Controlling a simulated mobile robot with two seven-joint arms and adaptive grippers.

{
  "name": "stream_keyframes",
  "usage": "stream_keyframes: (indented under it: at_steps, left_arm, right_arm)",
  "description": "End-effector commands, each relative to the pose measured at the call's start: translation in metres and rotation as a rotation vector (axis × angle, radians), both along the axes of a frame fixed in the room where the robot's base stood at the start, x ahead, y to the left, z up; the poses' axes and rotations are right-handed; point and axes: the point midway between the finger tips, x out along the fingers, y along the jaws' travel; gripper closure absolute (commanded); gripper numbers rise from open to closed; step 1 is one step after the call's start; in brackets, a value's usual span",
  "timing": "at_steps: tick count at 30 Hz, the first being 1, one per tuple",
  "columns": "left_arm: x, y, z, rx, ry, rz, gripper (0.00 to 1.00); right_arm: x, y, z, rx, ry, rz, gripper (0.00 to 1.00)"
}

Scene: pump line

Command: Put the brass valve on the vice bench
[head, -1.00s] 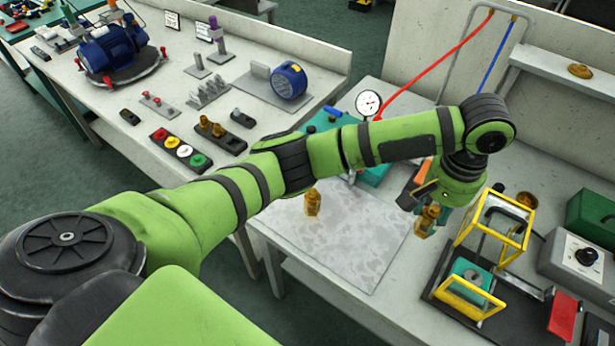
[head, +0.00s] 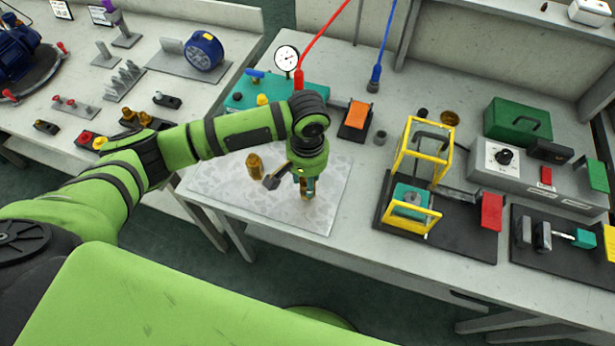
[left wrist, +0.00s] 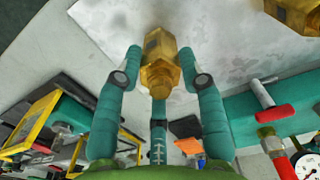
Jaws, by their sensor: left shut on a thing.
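My left gripper (head: 307,190) points down over the right part of the mottled light grey mat on the bench. In the left wrist view its teal fingers (left wrist: 160,68) are shut on a brass valve (left wrist: 158,50), one finger on each side. In the head view the held valve is mostly hidden by the gripper. I cannot tell whether it touches the mat (head: 225,187). A second brass piece (head: 254,166) stands upright on the mat, left of the gripper and apart from it; it also shows in the left wrist view (left wrist: 295,12). My right gripper is not in view.
Right of the mat is a black-based fixture with a yellow frame (head: 428,152). Beyond are a green box (head: 515,120) and a grey box with a knob (head: 500,160). The mat's front part is clear.

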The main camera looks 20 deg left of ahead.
Motion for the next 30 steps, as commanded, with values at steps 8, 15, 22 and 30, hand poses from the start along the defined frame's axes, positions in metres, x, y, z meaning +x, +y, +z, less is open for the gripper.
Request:
stream_keyframes:
  at_steps: [8,15,22,30]
  left_arm:
    - [0.001,-0.001,-0.01,-0.001,-0.005,0.0,1.0]
    - [0.001,0.0,-0.014,-0.001,-0.002,0.001,0.53]
    - [0.001,0.0,-0.014,0.0,-0.002,0.0,0.37]
    - [0.001,0.0,-0.005,-0.001,-0.004,-0.001,0.37]
  right_arm:
    - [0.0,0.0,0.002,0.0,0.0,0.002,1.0]
    - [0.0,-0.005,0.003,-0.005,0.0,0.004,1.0]
    - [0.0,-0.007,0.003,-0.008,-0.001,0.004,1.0]
    - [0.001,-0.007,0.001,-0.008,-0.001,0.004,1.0]
